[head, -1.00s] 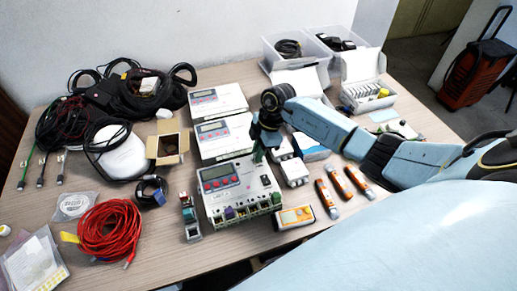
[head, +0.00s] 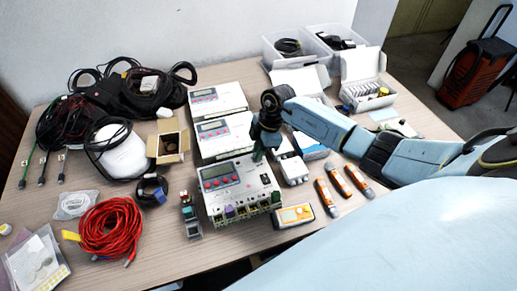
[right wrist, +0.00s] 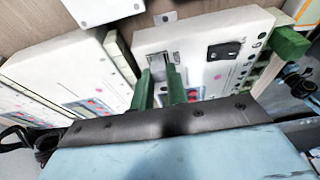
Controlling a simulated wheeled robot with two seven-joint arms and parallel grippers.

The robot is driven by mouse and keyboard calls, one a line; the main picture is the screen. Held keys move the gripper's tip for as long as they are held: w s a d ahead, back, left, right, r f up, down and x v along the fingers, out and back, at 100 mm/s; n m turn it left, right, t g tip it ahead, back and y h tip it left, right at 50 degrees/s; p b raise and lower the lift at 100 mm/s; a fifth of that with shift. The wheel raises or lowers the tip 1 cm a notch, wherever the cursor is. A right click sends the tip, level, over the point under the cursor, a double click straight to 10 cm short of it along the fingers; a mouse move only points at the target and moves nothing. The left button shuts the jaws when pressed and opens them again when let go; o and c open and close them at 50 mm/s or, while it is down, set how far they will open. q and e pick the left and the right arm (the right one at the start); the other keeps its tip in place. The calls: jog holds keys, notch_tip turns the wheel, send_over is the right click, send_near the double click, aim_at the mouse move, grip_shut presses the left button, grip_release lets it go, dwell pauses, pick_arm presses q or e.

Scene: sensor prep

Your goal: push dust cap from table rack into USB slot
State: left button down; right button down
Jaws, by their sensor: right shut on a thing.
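The front white device (head: 240,190) has a grey display, and it shows in the right wrist view (right wrist: 205,45) with a black rocker switch and green terminal blocks. A grey metallic slot, seemingly the USB slot (right wrist: 158,57), lies on its face beside the switch. My right gripper (head: 258,154) is over the device's upper right part. Its green fingers (right wrist: 161,80) point at the slot, close above or at it; contact cannot be told. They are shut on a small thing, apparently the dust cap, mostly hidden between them. A small rack (head: 191,218) stands left of the device. My left gripper is out of view.
Two more white devices (head: 216,98) lie behind. An orange meter (head: 294,215) and several orange-grey tools (head: 328,197) lie to the right. A red cable coil (head: 110,228) and an open cardboard box (head: 168,142) are left.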

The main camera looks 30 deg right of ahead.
jog(key=shift+f, duration=0.2)
dwell(0.6)
jog(key=c, duration=1.1)
grip_release()
jog(key=shift+c, duration=0.2)
notch_tip(320, 180, up, 2)
jog(key=shift+r+p, duration=0.1)
jog(key=shift+p, duration=1.15)
notch_tip(320, 180, up, 5)
jog(key=p, duration=0.5)
jog(key=shift+s, duration=0.1)
